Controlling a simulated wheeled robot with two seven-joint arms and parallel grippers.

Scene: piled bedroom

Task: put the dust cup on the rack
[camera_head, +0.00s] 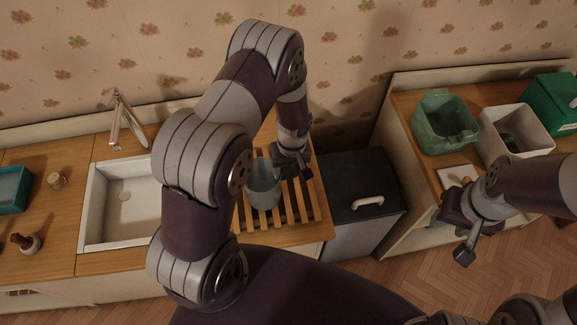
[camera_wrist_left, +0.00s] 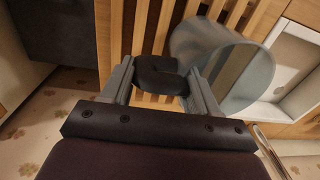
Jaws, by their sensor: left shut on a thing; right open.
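The dust cup (camera_head: 263,190) is a translucent grey-blue cup on or just above the wooden slatted rack (camera_head: 305,205); I cannot tell whether it touches the slats. In the left wrist view the cup (camera_wrist_left: 245,75) is beside my fingers, and its dark handle (camera_wrist_left: 160,75) is between them. My left gripper (camera_head: 283,168) is shut on that handle; it also shows in the left wrist view (camera_wrist_left: 158,80). Slats of the rack (camera_wrist_left: 143,30) show behind the cup. My right gripper (camera_head: 463,235) is open and empty, in front of the right-hand counter. My left arm hides part of the counter.
A sink (camera_head: 130,235) with a tap (camera_head: 122,120) lies left of the rack. A dark-lidded bin (camera_head: 355,185) stands to its right. The right counter holds a green container (camera_head: 444,125), a white bin (camera_head: 515,135) and a green box (camera_head: 553,103).

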